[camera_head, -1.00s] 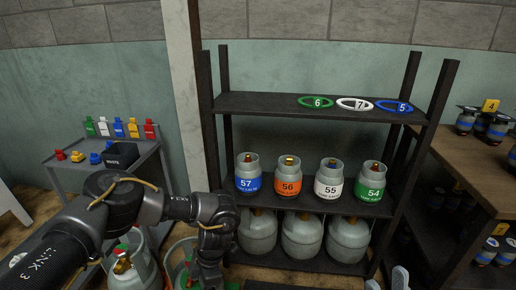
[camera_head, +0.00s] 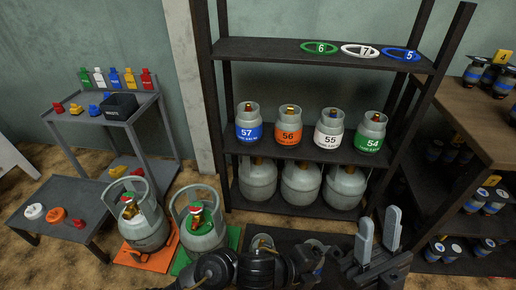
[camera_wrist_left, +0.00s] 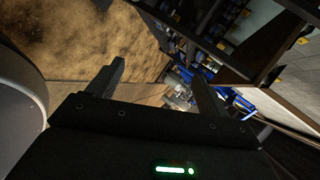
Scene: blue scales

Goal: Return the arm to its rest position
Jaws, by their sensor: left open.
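My left arm crosses the bottom edge of the head view as dark joints (camera_head: 240,268), in front of the black floor mat.
Two floor cylinders stand on an orange mat (camera_head: 128,258) and a green mat (camera_head: 180,264). A black shelf (camera_head: 300,154) holds numbered cylinders and rings. A low table (camera_head: 40,222) and grey cart (camera_head: 140,120) are left; a wooden bench (camera_head: 470,105) is right. Brown floor shows between.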

